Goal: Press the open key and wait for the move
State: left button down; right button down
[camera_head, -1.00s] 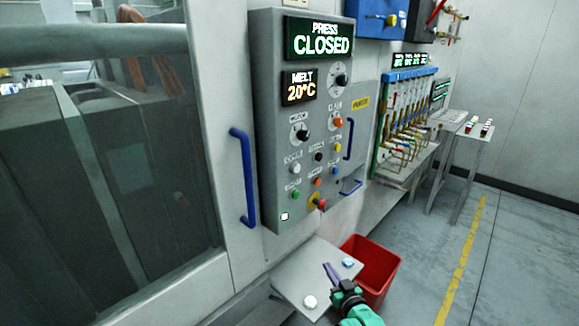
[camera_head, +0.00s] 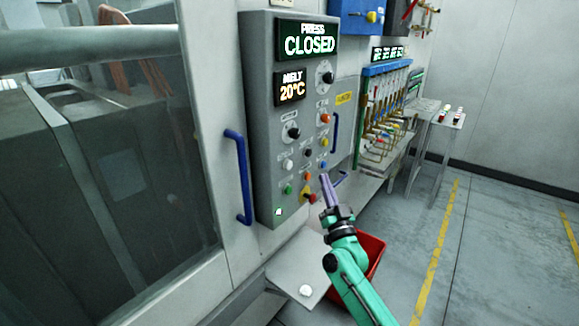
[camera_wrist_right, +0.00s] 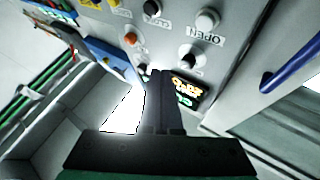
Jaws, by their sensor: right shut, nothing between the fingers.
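The grey control panel (camera_head: 262,120) shows "PRESS CLOSED" on its upper display (camera_head: 308,42). A white key (camera_head: 287,165) sits low on its left side. In the right wrist view a white key (camera_wrist_right: 207,20) stands beside an "OPEN" label (camera_wrist_right: 203,38). My right gripper (camera_head: 325,178) is shut and empty, in front of the panel's lower right part, right of the white key. Its fingers (camera_wrist_right: 162,75) point toward the panel in the wrist view, apart from the white key. I cannot tell whether the fingertips touch the panel. My left gripper is not in view.
A red emergency knob (camera_head: 312,198), a green key (camera_head: 288,189) and an orange key (camera_head: 307,175) are close to the fingers. A blue handle (camera_head: 240,180) stands out left of the panel. A red bin (camera_head: 374,250) is below, partly behind my arm. The floor at right is clear.

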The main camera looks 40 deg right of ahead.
aim_at(289, 165)
jog(key=shift+w, duration=0.15)
jog(key=w+a+b, duration=0.2)
jog(key=w, duration=0.6)
jog(key=shift+w+a, duration=0.15)
jog(key=shift+a, duration=0.25)
dwell(1.5)
jog(key=shift+w+a, duration=0.1)
jog(key=shift+w, duration=0.3)
